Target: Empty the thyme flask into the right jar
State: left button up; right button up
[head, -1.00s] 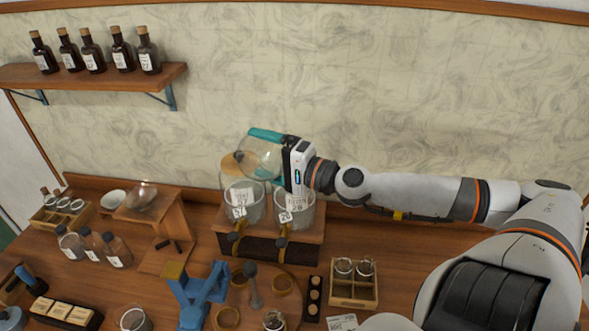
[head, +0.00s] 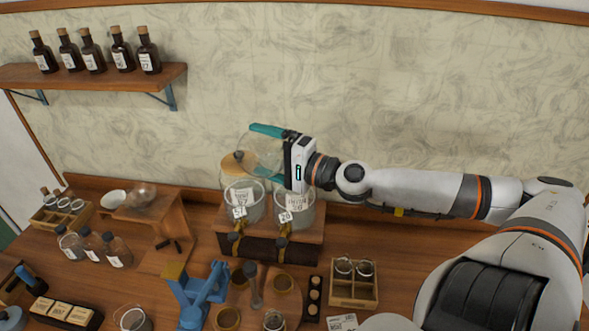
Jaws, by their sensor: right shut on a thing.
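My right gripper (head: 268,156) has teal fingers and is shut on a clear round glass flask (head: 258,150). It holds the flask tilted above and behind two glass jars. The left jar (head: 243,203) and the right jar (head: 294,212) stand side by side on a wooden stand, each with a tag and a tap in front. The gripper body covers part of the right jar's rim. The flask's label and mouth are hard to make out, and I cannot tell what is inside it. My left gripper is not in view.
The stand (head: 268,246) sits at the back of the table. In front are a blue device (head: 200,295), a round board and a small crate (head: 353,290) with little jars.

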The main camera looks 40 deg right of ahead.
jog(key=shift+d+r, duration=0.1)
jog(key=shift+r, duration=0.1)
jog(key=shift+w+d+r+m, duration=0.15)
jog(key=shift+r+m, duration=0.25)
jog(key=shift+m, duration=0.2)
jog(key=shift+d+r, duration=0.15)
jog(key=shift+r, duration=0.05)
dwell(0.7)
jog(key=shift+a+f+n, duration=0.3)
jog(key=shift+f+n, duration=0.25)
jog(key=shift+f, duration=0.05)
jog(key=shift+a+f+n, duration=0.25)
jog(key=shift+f+n, duration=0.3)
jog(key=shift+s+a+f+n, duration=0.1)
jog(key=shift+s+f+n, duration=0.05)
jog(key=shift+f+n, duration=0.3)
jog(key=shift+s+a+f+n, duration=0.1)
jog(key=shift+f+n, duration=1.3)
jog(key=shift+n, duration=0.05)
jog(key=d+f+n, duration=0.1)
jog(key=f+n, duration=0.1)
jog(key=n, duration=0.3)
jog(key=w+d+f+n, duration=0.1)
jog(key=f+n, duration=0.1)
jog(key=n, duration=0.4)
jog(key=d+f+n, duration=0.2)
jog(key=n, duration=0.3)
jog(key=shift+w+d, duration=0.1)
jog(key=shift+w, duration=0.1)
